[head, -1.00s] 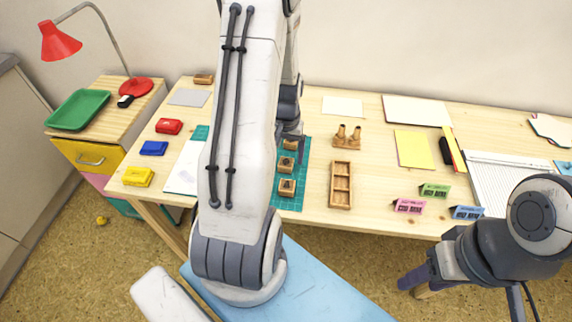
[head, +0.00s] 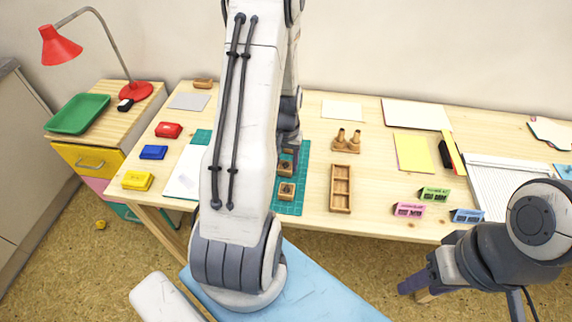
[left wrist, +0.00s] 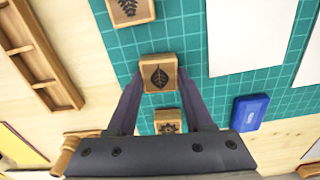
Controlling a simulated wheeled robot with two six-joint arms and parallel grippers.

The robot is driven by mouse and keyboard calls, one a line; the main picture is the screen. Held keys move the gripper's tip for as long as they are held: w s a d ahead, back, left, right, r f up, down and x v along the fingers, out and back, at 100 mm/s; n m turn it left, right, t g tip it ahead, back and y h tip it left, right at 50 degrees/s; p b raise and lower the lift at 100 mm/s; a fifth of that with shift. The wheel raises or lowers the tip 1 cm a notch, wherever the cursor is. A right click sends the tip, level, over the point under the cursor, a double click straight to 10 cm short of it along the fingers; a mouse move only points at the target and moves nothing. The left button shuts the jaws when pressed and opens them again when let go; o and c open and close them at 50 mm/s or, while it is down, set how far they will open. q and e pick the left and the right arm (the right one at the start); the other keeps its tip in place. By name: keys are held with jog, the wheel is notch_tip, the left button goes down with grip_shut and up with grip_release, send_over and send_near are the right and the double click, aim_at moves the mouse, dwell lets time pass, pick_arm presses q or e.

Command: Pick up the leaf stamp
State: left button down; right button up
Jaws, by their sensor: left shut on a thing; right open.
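The leaf stamp (left wrist: 158,73) is a small wooden block with a dark leaf on its top, in the middle of the left wrist view. My left gripper (left wrist: 157,84) is shut on it, one finger on each side. I cannot tell whether the block is off the mat. In the head view my left gripper (head: 288,152) is over the row of stamps and hides part of it. My right gripper (head: 414,283) is open and empty in front of the table's edge at right.
A fern stamp (left wrist: 130,10) and a sun-like stamp (left wrist: 168,121) stand close on either side, on the green mat (left wrist: 230,88). An empty wooden tray (head: 340,207) and two stamp handles (head: 347,140) are to the right. Red (head: 168,130), blue (head: 153,152) and yellow (head: 137,180) inkpads are left.

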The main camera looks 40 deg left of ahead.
aim_at(288, 166)
pick_arm(q)
jog(key=r, duration=0.2)
jog(key=d+r, duration=0.1)
jog(key=r, duration=0.1)
jog(key=shift+r, duration=0.3)
jog(key=s+d+r, duration=0.2)
jog(key=d+r, duration=0.4)
jog(key=d, duration=0.4)
jog(key=shift+s+d, duration=0.2)
jog(key=shift+s, duration=0.15)
jog(key=shift+r, duration=0.1)
